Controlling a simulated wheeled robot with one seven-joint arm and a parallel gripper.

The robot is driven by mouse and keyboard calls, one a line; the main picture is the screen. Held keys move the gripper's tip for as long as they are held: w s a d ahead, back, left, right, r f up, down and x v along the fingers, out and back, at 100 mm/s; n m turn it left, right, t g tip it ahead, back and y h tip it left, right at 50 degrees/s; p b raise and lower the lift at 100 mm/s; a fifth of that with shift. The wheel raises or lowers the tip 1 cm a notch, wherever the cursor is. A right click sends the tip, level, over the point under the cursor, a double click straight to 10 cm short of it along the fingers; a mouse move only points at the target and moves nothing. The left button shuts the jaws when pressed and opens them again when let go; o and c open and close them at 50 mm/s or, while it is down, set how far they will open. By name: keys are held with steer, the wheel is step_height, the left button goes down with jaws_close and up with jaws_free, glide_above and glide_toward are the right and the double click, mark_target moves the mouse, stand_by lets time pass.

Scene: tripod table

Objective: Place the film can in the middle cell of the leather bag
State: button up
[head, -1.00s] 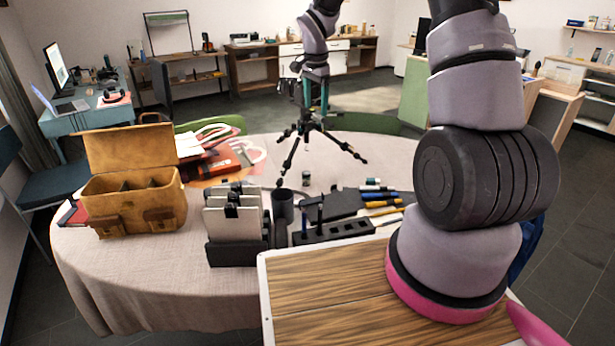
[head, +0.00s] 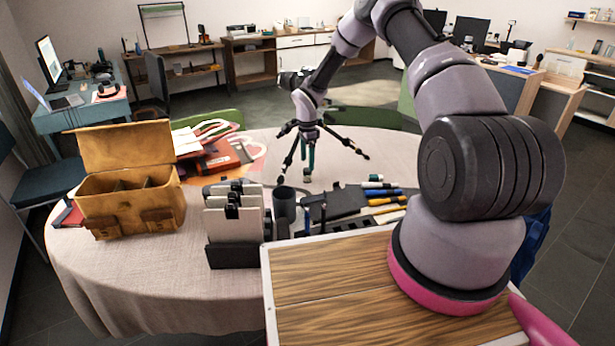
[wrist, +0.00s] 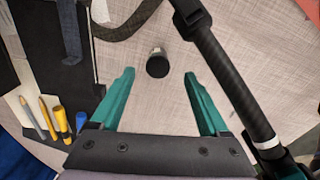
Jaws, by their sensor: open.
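The film can (wrist: 157,64) is a small dark cylinder with a pale top, standing on the tablecloth. In the wrist view it lies just beyond my gripper (wrist: 158,85), centred between the open teal fingers. In the head view the can (head: 307,176) shows small under the tripod, with my gripper (head: 309,160) just above it. My gripper is open and empty. The tan leather bag (head: 128,207) stands at the left of the table with its lid up. Dividers show inside it, but its cell floors are hidden.
The tripod's dark legs (head: 343,143) spread around the can, and one leg (wrist: 232,82) runs close beside the right finger. Upright folders (head: 235,226), a dark cup (head: 284,204) and several pens (head: 383,202) stand or lie nearer me. Bare cloth lies before the bag.

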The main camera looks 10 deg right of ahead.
mark_target(308, 171)
step_height(308, 171, down, 5)
steer(key=shift+s+d+f, duration=0.1)
steer(key=shift+d, duration=0.05)
jaws_close()
